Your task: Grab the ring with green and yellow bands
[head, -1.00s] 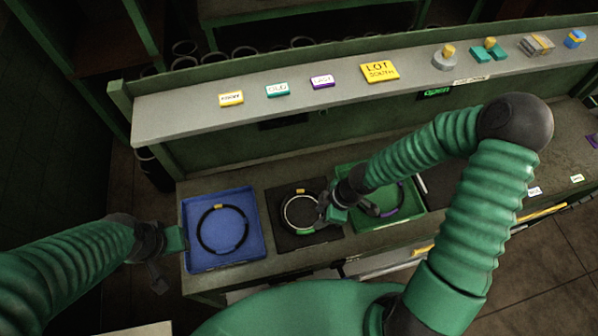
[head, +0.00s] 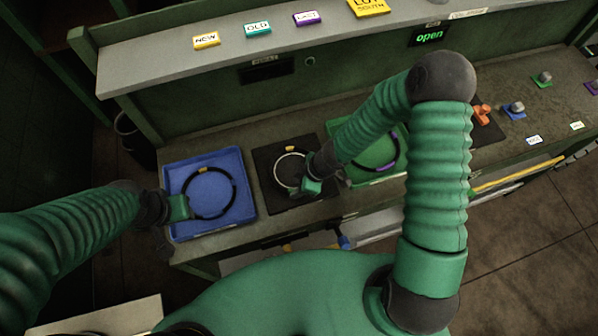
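A dark ring with a pale inner edge (head: 276,167) lies on the black mat in the middle. Its yellow band (head: 290,149) shows at the far side; a green band is not clear now, and the gripper covers the ring's near right part. My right gripper (head: 303,188) is low over that part; I cannot tell whether it touches the ring or how its fingers stand. My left gripper (head: 180,208) is at the left edge of the blue tray, its fingers not clear. The ring in the blue tray (head: 231,204) is black with a yellow band at its far side.
The blue tray (head: 243,226) is left of the black mat (head: 264,160). A green tray (head: 350,181) to the right holds a black ring with a purple band (head: 385,166), partly behind my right arm. A grey shelf (head: 160,60) with labels runs above the bench.

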